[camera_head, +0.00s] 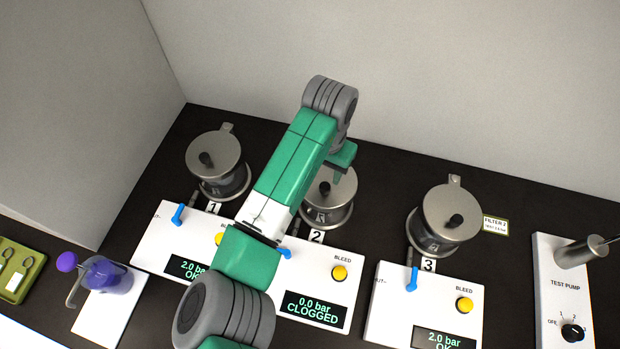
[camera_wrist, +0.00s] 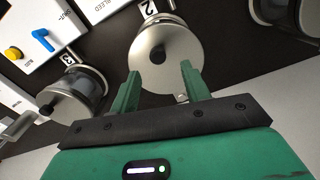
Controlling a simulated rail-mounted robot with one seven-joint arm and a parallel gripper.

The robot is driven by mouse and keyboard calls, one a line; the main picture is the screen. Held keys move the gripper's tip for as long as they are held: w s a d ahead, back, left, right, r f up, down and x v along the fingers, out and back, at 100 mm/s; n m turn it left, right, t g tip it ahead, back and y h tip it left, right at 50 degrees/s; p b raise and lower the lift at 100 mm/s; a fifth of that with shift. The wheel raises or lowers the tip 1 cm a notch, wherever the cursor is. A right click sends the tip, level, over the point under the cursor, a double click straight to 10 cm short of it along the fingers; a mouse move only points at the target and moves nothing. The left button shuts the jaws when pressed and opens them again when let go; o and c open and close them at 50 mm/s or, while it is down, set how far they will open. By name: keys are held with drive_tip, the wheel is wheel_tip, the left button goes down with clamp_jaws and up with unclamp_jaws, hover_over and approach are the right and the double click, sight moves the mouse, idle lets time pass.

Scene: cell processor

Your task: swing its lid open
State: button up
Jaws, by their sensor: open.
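Filter pot 2 (camera_head: 328,212) is a grey metal vessel behind the label 2, and my arm partly hides it in the head view. Its round lid (camera_wrist: 172,52) lies shut on top, with a black knob (camera_wrist: 158,54) and a small tab (camera_wrist: 181,98) at the rim nearest my gripper in the wrist view. My gripper (camera_wrist: 160,70) is open and empty. Its two green fingers point at the lid, one on each side of the tab, and seem to be above the lid's rear edge. Whether they touch it I cannot tell.
Lidded pots 1 (camera_head: 214,160) and 3 (camera_head: 445,218) stand on either side. Panel 2's display (camera_head: 312,308) reads 0.0 bar CLOGGED; blue levers and yellow BLEED buttons (camera_head: 339,272) stand in front. A test pump (camera_head: 565,285) is at the right. Dark bench behind the pots is clear.

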sight(325, 186)
drive_tip(key=f, duration=0.7)
drive_tip(key=shift+d+f, duration=0.25)
drive_tip(key=shift+f, duration=0.15)
clamp_jaws()
